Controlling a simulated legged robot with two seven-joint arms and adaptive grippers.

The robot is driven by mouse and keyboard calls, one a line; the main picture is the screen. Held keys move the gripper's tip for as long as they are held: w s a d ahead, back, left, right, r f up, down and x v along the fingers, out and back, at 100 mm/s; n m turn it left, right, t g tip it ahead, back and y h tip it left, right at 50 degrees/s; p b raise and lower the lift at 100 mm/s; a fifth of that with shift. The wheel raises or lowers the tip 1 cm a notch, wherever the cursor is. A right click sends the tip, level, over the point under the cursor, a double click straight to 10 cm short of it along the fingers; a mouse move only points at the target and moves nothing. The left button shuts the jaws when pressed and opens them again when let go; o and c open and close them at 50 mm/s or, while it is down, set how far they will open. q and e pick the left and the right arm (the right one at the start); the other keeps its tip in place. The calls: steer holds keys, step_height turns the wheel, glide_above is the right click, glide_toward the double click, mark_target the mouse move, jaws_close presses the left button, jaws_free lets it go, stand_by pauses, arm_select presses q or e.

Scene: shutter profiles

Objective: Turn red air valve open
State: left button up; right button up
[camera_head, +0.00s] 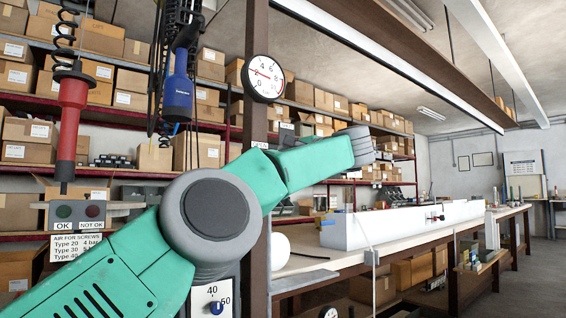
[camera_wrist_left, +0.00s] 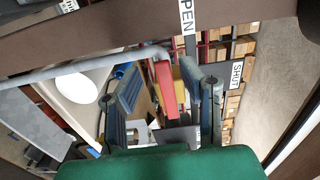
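The red air valve handle (camera_wrist_left: 165,92) shows in the left wrist view as a flat red bar at the end of a grey pipe (camera_wrist_left: 85,66). It points towards the OPEN/SHUT labels' lower side, between the fingers. My left gripper (camera_wrist_left: 164,80) is open, with a finger on either side of the handle and visible gaps. An OPEN label (camera_wrist_left: 187,16), partly cut off, is at the top; a SHUT label (camera_wrist_left: 236,74) is to the right. In the head view my left arm reaches right to its grey end (camera_head: 362,145); I cannot make out the valve there. My right gripper is not in view.
A brown post (camera_head: 256,120) carrying a pressure gauge (camera_head: 263,78) stands beside my left arm. A red tool (camera_head: 70,115) and a blue tool (camera_head: 178,90) hang at the left. A long workbench (camera_head: 340,258) runs right; the floor beyond is clear.

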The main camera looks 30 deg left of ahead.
arm_select(q)
steer(key=v, duration=1)
steer(key=shift+w, duration=0.25)
